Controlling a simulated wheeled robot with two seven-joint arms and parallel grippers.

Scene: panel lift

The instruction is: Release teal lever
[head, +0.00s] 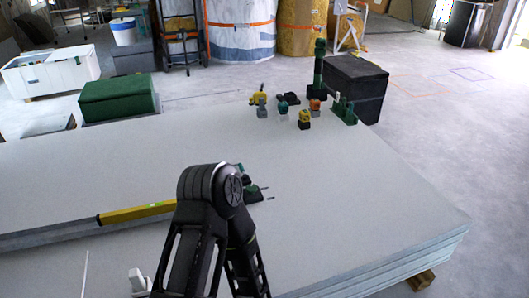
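A small teal-topped piece (283,107) on a white base stands towards the far edge of the pale panel stack (350,190). It is too small to tell a lever's shape or position. A dark, greenish object (254,194) with two thin prongs lies mid-stack, partly hidden behind a black arm of mine. That arm rises from the bottom centre and bends at a large round joint. I cannot make out either gripper's fingers, so what they hold is not shown.
Around the teal piece stand yellow (304,119) and orange (315,106) pieces, a green post (319,68) and a green bracket (345,110). A black box (355,85) stands beyond. The stack's right side is clear.

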